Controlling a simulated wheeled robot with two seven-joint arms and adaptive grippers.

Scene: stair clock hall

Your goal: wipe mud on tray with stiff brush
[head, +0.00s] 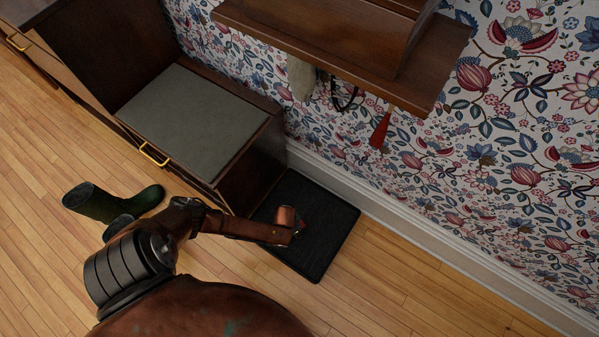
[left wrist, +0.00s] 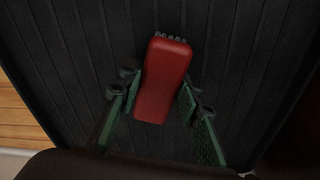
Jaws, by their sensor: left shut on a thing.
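The black tray (head: 338,222) lies on the floor against the skirting board, beside the wooden bench. Its ribbed surface fills most of the left wrist view (left wrist: 60,60). My left gripper (head: 300,232) is over the tray. In the left wrist view, its green fingers (left wrist: 158,98) are shut on the red back of the stiff brush (left wrist: 165,75). Dark bristle tips show at the brush's far end. I cannot make out mud on the tray. Whether the bristles touch the tray is unclear. My right gripper is not in view.
The wooden bench (head: 240,180) with a grey top stands left of the tray. A wall shelf (head: 340,50) overhangs, with a red item (head: 380,130) hanging below. Floor right of the tray is clear.

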